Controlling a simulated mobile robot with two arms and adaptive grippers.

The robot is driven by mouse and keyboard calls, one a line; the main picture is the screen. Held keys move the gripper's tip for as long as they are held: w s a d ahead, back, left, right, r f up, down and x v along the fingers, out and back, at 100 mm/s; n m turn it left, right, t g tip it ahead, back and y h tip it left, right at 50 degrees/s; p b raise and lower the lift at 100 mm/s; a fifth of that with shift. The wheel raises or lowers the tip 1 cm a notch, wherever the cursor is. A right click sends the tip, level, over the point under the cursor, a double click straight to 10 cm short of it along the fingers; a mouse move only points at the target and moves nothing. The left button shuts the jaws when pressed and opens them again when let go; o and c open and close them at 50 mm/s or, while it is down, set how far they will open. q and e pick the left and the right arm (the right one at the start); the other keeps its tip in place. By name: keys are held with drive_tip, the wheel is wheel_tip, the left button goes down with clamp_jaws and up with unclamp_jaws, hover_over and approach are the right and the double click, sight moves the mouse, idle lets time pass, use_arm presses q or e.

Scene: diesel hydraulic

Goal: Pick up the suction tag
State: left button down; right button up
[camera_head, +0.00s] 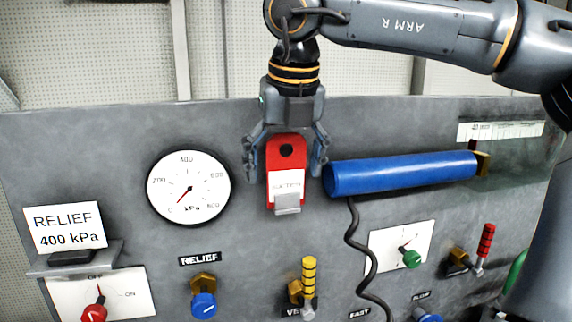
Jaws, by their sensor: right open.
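The suction tag (285,152) is a red plate with a dark round hole near its top and a white label. It stands upright against the grey panel, with a small grey bracket (287,204) at its lower end. My right gripper (285,168) points down over the tag from above. Its fingers are spread, one on each side of the red plate. The right finger is close to the tag's edge; I cannot tell whether it touches. My left gripper is not in view.
A blue cylinder (400,174) sticks out just right of my right gripper, with a black coiled cord below. A round pressure gauge (188,187) is at left. Below are a yellow-handled valve (309,274), a blue relief knob (203,305) and a red-handled lever (486,243).

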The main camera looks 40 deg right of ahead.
drive_tip(key=shift+x, duration=0.75)
drive_tip(key=c, duration=1)
drive_tip(key=shift+r, duration=0.1)
drive_tip(key=shift+c, duration=0.2)
